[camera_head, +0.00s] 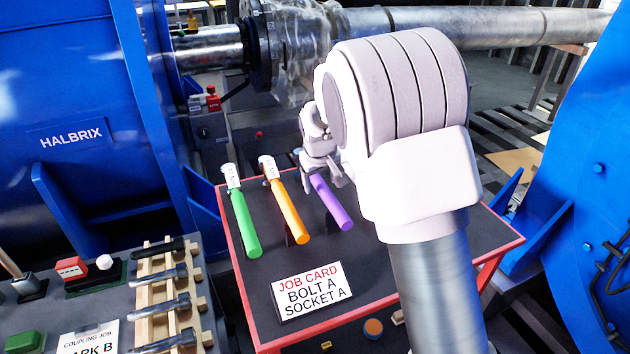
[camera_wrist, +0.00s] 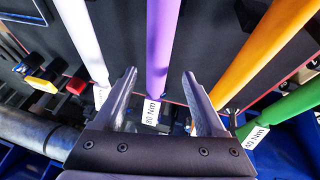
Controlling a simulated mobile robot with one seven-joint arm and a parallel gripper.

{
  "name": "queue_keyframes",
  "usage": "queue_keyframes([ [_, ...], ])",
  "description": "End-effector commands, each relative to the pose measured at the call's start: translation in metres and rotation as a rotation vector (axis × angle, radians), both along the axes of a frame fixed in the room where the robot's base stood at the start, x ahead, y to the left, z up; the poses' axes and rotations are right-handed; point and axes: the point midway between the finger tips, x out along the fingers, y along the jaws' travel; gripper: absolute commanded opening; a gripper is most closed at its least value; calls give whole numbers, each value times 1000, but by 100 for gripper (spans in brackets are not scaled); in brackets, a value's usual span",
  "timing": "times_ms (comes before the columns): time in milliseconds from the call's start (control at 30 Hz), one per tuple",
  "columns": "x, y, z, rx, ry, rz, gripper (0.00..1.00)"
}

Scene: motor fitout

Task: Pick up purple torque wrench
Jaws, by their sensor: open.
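The purple torque wrench (camera_head: 332,204) lies on the dark top of the red-edged table, its far end hidden by my gripper (camera_head: 322,172). In the wrist view, the purple wrench (camera_wrist: 160,40) runs down between the two fingers of my open gripper (camera_wrist: 160,76), with clear space on both sides. Its white tag reads 80 Nm. I cannot tell whether the fingertips reach down beside it.
An orange wrench (camera_head: 286,208) and a green wrench (camera_head: 243,222) lie left of the purple one. A white wrench (camera_wrist: 82,38) shows in the wrist view. A job card (camera_head: 308,289) stands on the red-edged table (camera_head: 390,296). Blue machines flank it.

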Motion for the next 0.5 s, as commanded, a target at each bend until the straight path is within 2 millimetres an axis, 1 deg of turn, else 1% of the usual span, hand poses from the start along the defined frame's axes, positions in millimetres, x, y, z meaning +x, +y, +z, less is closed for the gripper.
queue_keyframes([
  [33, 2, -2, -9, -1, 3, -1, 73],
  [133, 8, -6, -24, -1, 3, -3, 73],
  [233, 14, -7, -36, -1, 3, -1, 73],
  [300, 16, -6, -41, 0, 2, -2, 73],
  [500, 17, -6, -40, 0, 1, -2, 73],
])
